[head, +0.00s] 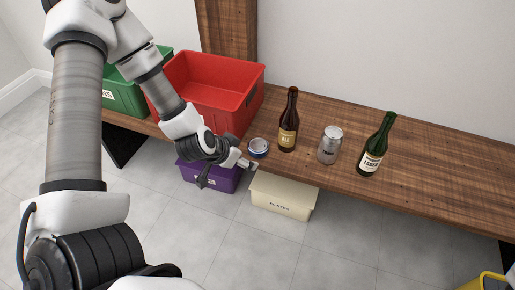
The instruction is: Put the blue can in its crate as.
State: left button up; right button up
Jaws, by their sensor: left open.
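A small can with a silver top and a blue side (258,148) stands near the front edge of the wooden bench, just right of the red crate. Only its top and a little of its side show. My left gripper (229,174) is open and empty, in front of the bench edge, just left of and nearer than the blue can. One finger is close to the can; I cannot tell if it touches. Crates in view are red (240,106), green (124,97), purple (222,182) and cream (283,199). My right gripper is out of view.
The purple and cream crates sit low by the bench front. A yellow container (490,281) shows at bottom right.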

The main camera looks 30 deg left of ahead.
aim_at(258, 144)
pick_arm(q)
jog(key=shift+n+t, duration=0.4)
jog(key=shift+t, duration=0.3)
jog(key=w+b, duration=0.2)
jog(key=w+f+b, duration=0.1)
jog(key=w+b, duration=0.1)
jog(key=w, duration=0.1)
jog(key=w+f+b, duration=0.1)
jog(key=w+b, duration=0.1)
jog(key=b, duration=0.1)
jog(key=shift+w+d+f, duration=0.1)
jog(key=shift+w+f, duration=0.1)
jog(key=shift+w, duration=0.35)
jog(key=shift+r, duration=0.15)
jog(key=c, duration=0.6)
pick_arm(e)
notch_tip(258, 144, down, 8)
